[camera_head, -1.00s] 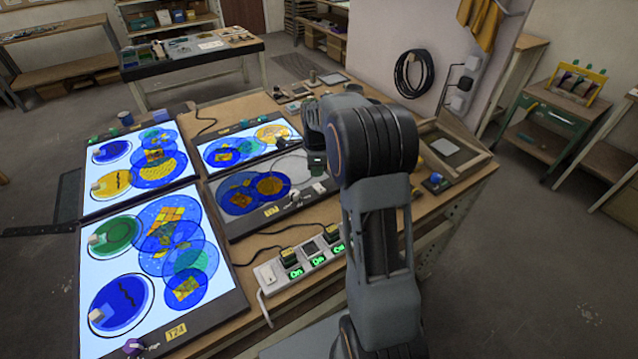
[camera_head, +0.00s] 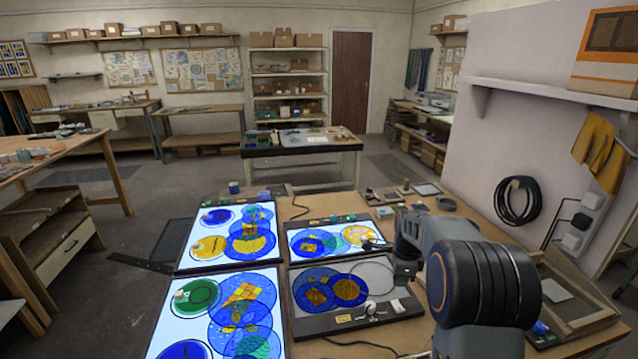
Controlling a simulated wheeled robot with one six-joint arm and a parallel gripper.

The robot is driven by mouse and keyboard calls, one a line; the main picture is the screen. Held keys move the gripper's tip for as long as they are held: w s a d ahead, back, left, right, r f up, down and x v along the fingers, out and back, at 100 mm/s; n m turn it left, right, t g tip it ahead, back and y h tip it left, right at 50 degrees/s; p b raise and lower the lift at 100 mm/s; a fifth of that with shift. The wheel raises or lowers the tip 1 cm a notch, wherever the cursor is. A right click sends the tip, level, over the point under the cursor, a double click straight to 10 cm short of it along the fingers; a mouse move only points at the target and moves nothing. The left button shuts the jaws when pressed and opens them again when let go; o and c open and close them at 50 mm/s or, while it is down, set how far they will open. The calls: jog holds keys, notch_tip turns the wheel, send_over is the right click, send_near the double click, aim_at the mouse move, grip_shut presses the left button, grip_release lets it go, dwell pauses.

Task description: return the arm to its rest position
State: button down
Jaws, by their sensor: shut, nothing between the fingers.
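My arm (camera_head: 484,285) is folded at the right of the view, its dark elbow nearest the camera. My gripper (camera_head: 405,270) shows small and dark at the far end of the arm, partly hidden by it. It is shut and empty, above the right side of the workbench (camera_head: 440,207), just right of the unlit panel (camera_head: 378,274).
Lit panels with coloured glass discs lie on the bench: one back left (camera_head: 190,238), one front left (camera_head: 172,322), one back right (camera_head: 335,226). A wooden frame (camera_head: 590,318) lies right of my arm. A wall with a coiled cable (camera_head: 517,201) stands close behind it.

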jog(key=shift+s+f+n, duration=0.15)
jog(key=shift+f+n, duration=0.1)
jog(key=shift+n, duration=0.75)
jog(key=n, duration=0.1)
jog(key=s+f+n, duration=0.1)
jog(key=shift+s+a+f+n, duration=0.1)
jog(key=shift+s+a+n, duration=0.1)
jog(key=shift+n, duration=0.1)
jog(key=s+a+r+n+t, duration=0.2)
jog(key=s+a+r+n, duration=0.3)
jog(key=s+n, duration=0.3)
jog(key=s+a+r+n+t, duration=0.2)
jog(key=s+a+r+n, duration=0.3)
jog(key=s+n, duration=0.4)
jog(key=shift+s+a, duration=0.2)
jog(key=shift+s, duration=1.5)
